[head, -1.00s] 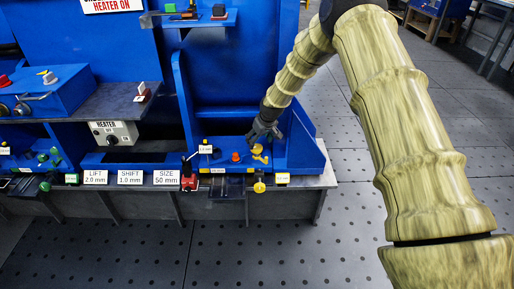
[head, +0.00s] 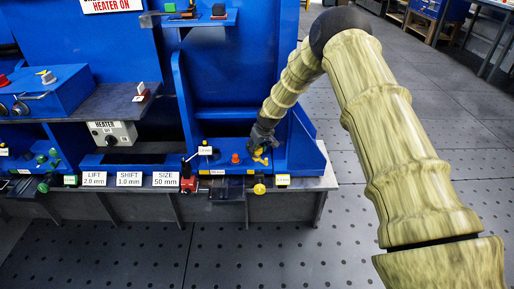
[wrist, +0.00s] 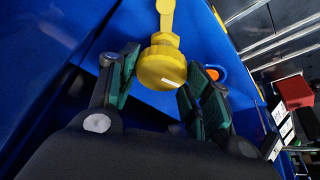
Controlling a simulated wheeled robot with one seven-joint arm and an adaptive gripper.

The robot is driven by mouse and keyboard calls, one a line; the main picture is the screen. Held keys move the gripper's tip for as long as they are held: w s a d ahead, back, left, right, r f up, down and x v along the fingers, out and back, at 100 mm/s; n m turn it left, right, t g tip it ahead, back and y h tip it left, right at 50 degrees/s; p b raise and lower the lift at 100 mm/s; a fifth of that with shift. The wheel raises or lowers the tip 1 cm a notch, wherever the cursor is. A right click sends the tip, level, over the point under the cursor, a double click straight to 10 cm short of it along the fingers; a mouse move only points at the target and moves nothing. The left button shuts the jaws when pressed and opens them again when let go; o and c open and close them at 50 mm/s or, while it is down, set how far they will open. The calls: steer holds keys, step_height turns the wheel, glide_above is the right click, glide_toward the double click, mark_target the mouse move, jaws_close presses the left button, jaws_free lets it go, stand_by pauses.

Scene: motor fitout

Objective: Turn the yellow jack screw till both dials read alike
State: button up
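A yellow knob with a narrow yellow arm (wrist: 163,68) stands between the fingers of my gripper (wrist: 162,88) in the wrist view. The fingers are spread on either side of it; a gap shows at the right finger, and contact at the left is unclear. In the head view my gripper (head: 262,140) is just above the yellow piece (head: 261,157) on the blue bench fixture. Another yellow knob (head: 259,188) sits lower, at the front edge. I cannot tell which one is the jack screw by label. Small white tags (head: 206,151) (head: 283,180) are too small to read as dials.
An orange-red knob (head: 236,158) is just left of the yellow piece. A red-based lever (head: 188,180) and cards reading LIFT, SHIFT and SIZE (head: 165,179) are further left. Blue side walls (head: 306,145) flank the fixture. The floor in front is clear.

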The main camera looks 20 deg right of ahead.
steer(key=shift+c, duration=0.8)
steer(key=shift+a+r+p, duration=0.1)
steer(key=shift+p, duration=0.25)
steer(key=m+h+p, duration=0.1)
steer(key=m+p, duration=0.1)
steer(key=m, duration=0.1)
steer(key=shift+r, duration=0.1)
steer(key=m+h+p, duration=0.1)
steer(key=m+p, duration=0.1)
steer(key=m, duration=0.1)
steer(key=shift+a, duration=0.1)
steer(key=shift+f+m+g+h, duration=0.15)
steer(key=shift+m+h, duration=0.2)
steer(key=shift+m, duration=0.45)
steer(key=shift+f+m+g+h, duration=0.15)
steer(key=shift+m+h, duration=0.2)
steer(key=shift+m, duration=0.45)
steer(key=shift+r, duration=0.1)
